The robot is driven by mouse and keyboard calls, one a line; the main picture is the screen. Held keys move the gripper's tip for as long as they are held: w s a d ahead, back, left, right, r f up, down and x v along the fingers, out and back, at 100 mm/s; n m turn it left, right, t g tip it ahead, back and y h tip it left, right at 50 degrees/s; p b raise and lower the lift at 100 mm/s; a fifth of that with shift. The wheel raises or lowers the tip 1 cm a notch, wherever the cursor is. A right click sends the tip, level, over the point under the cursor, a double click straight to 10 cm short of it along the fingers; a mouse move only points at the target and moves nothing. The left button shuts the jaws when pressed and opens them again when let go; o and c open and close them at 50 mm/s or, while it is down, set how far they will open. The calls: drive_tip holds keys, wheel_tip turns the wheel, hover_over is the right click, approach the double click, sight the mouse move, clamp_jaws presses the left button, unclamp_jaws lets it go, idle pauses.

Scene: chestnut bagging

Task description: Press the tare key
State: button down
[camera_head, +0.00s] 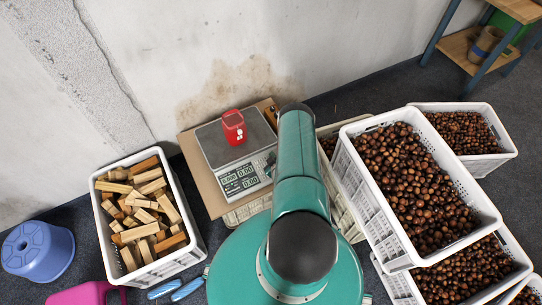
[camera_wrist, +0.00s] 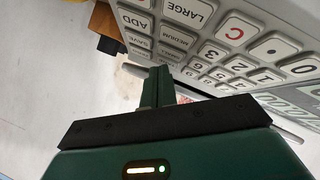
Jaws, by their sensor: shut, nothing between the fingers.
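The scale (camera_head: 213,143) stands on a brown board with its display (camera_head: 238,179) lit. A red container (camera_head: 234,127) with white marks is on its pan. In the wrist view the scale's keypad (camera_wrist: 226,50) fills the upper right. LARGE, MEDIUM, ADD, SAVE, C and digit keys can be read there. I cannot make out a key marked tare. My gripper (camera_wrist: 162,72) is shut and empty, its fingertips close to the lower edge of the keypad. I cannot tell whether they touch it.
A white crate of wood blocks (camera_head: 198,239) stands left of the scale. White crates of chestnuts (camera_head: 358,205) stand close on the right. A blue stool (camera_head: 38,249) and a pink object (camera_head: 85,294) are at the lower left. The wall (camera_head: 150,60) is behind.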

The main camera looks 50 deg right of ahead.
idle(0.4)
drive_tip(key=shift+s+a+r, duration=0.1)
drive_tip(key=shift+s+r, duration=0.15)
drive_tip(key=shift+r, duration=0.4)
drive_tip(key=shift+s+a+r, duration=0.1)
drive_tip(key=shift+s+r, duration=0.15)
drive_tip(key=shift+r, duration=0.55)
drive_tip(key=shift+s+a+r, duration=0.1)
drive_tip(key=shift+s+r, duration=0.15)
drive_tip(key=shift+r, duration=0.55)
drive_tip(key=shift+s+a+r, duration=0.1)
drive_tip(key=shift+s+r, duration=0.15)
drive_tip(key=shift+r, duration=0.55)
drive_tip(key=shift+w+d, duration=0.1)
